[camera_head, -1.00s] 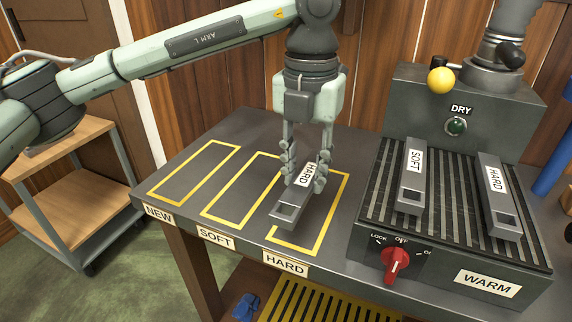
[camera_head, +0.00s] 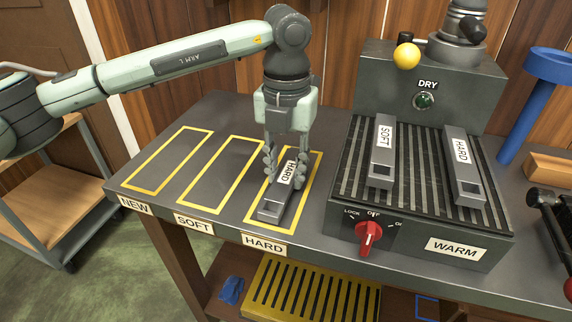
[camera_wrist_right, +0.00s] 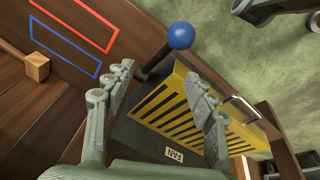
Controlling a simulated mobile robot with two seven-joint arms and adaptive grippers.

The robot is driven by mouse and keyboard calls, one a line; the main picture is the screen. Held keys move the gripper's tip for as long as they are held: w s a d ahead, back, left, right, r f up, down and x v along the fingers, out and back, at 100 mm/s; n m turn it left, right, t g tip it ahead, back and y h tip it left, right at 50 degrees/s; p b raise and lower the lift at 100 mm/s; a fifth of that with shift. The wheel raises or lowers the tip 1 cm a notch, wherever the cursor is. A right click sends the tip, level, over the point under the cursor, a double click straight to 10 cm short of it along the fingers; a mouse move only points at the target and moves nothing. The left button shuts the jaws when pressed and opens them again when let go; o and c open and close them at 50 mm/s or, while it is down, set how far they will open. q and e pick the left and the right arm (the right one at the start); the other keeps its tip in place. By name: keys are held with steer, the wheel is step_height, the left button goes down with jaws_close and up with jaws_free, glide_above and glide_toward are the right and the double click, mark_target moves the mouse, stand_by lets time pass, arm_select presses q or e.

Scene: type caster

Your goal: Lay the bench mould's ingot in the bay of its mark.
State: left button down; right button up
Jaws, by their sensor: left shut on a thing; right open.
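A grey bar-shaped ingot (camera_head: 270,207) with a HARD label lies along the yellow-outlined bay (camera_head: 289,228) above the HARD plate, inside its outline as far as I can see. My left gripper (camera_head: 285,165) is shut on its far part from above. It looks at or very near bench height; I cannot tell whether it touches. The NEW bay (camera_head: 141,190) and SOFT bay (camera_head: 198,210) are empty. My right gripper (camera_wrist_right: 160,88) is open and empty in the right wrist view, over a yellow slatted FAN unit (camera_wrist_right: 180,115).
The ridged WARM unit (camera_head: 350,200) right of the bays holds a SOFT-marked bar (camera_head: 382,165) and a HARD-marked bar (camera_head: 465,180). Its red dial (camera_head: 368,238) points to OFF. A blue-knobbed lever (camera_wrist_right: 181,36) stands beside the right gripper. A blue post (camera_head: 525,110) stands at right.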

mark_target(286, 176)
arm_select(q)
steer(key=shift+r, duration=0.1)
arm_select(e)
steer(key=shift+r, duration=0.1)
arm_select(q)
steer(key=c, duration=1.2)
jaws_free()
arm_select(e)
steer(key=shift+w+r, duration=0.15)
steer(key=shift+r, duration=0.2)
arm_select(q)
steer(key=shift+o, duration=0.2)
arm_select(e)
steer(key=shift+s+f, duration=0.15)
steer(key=shift+s, duration=0.1)
arm_select(q)
steer(key=shift+r, duration=0.2)
arm_select(e)
steer(key=shift+f, duration=0.2)
arm_select(q)
step_height(286, 176, up, 12)
steer(key=b, duration=0.1)
steer(key=shift+f, duration=0.2)
arm_select(e)
step_height(286, 176, up, 2)
steer(key=shift+w+d+r, duration=0.1)
steer(key=shift+w+r, duration=0.05)
steer(key=shift+r, duration=0.05)
